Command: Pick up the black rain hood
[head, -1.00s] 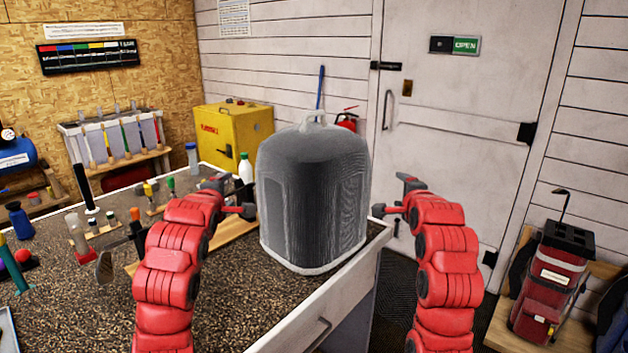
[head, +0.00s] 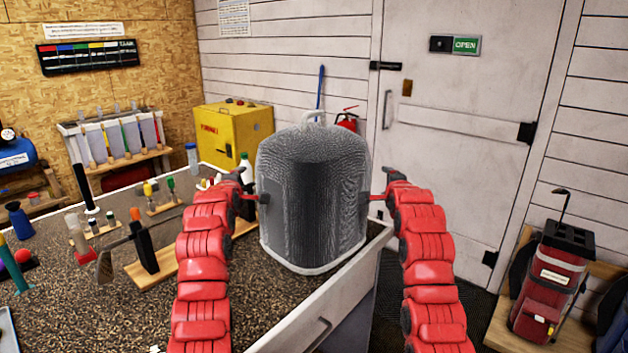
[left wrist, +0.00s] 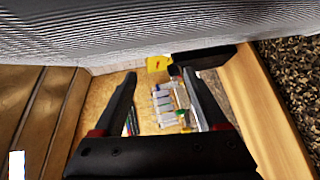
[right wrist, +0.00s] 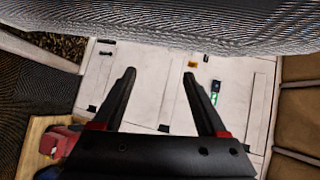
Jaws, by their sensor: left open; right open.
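The black rain hood (head: 313,200) stands upright at the bench's right corner, a dark ribbed dome with a pale rim at its base and a loop on top. My left gripper (head: 262,198) is open at its left side, and my right gripper (head: 368,197) is open at its right side. The hood's wall fills the top of the left wrist view (left wrist: 150,30) and of the right wrist view (right wrist: 170,22). Both pairs of fingers look empty there. I cannot tell whether either gripper touches the hood.
The speckled bench (head: 215,318) holds a wooden stand with a club (head: 146,248) left of my left arm, and several bottles and small tools. A yellow box (head: 232,132) stands behind. A red golf bag (head: 548,285) stands at the right. A white door (head: 455,150) is behind.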

